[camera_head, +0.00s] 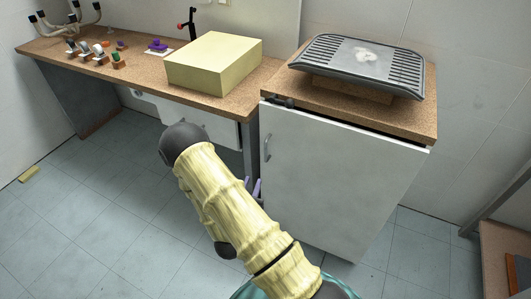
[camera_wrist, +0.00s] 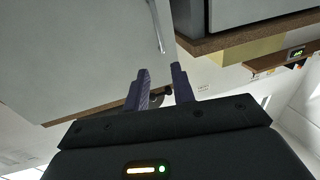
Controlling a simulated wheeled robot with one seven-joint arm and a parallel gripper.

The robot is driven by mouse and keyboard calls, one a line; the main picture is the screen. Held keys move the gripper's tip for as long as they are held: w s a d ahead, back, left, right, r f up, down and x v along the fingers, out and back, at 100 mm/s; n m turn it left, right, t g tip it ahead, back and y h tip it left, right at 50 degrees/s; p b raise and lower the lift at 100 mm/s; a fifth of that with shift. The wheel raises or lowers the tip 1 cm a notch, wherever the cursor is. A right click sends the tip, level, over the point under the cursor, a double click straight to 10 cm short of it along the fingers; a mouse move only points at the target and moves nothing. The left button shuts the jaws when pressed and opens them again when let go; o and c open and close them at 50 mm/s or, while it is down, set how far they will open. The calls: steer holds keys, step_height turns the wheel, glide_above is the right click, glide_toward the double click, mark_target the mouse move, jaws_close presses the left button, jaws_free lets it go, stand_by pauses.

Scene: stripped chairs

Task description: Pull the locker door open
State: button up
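The locker is a white cabinet with a brown top (camera_head: 420,120), standing at the right in the head view. Its white door (camera_head: 340,185) looks shut, with a thin dark gap along its upper edge. A slim metal handle (camera_head: 267,147) is upright near the door's left edge. In the wrist view the door (camera_wrist: 75,50) fills the upper left and the handle (camera_wrist: 157,27) lies just beyond the fingertips, in line with the gap between them. My gripper (camera_wrist: 160,70) is open and empty. In the head view, only its purple fingers (camera_head: 256,188) show, below the handle; my arm hides the rest.
A grey ridged tray-like unit (camera_head: 310,51) rests on the locker top. A small dark fitting (camera_head: 284,102) sits at its front left edge. A brown worktop (camera_head: 140,80) to the left carries a yellow box (camera_head: 213,62) and small items.

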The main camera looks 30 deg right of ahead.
mark_target(265, 149)
steer(key=shift+w+r, duration=0.1)
steer(key=x, duration=1.7)
steer(key=shift+w+d, duration=0.15)
jaws_close()
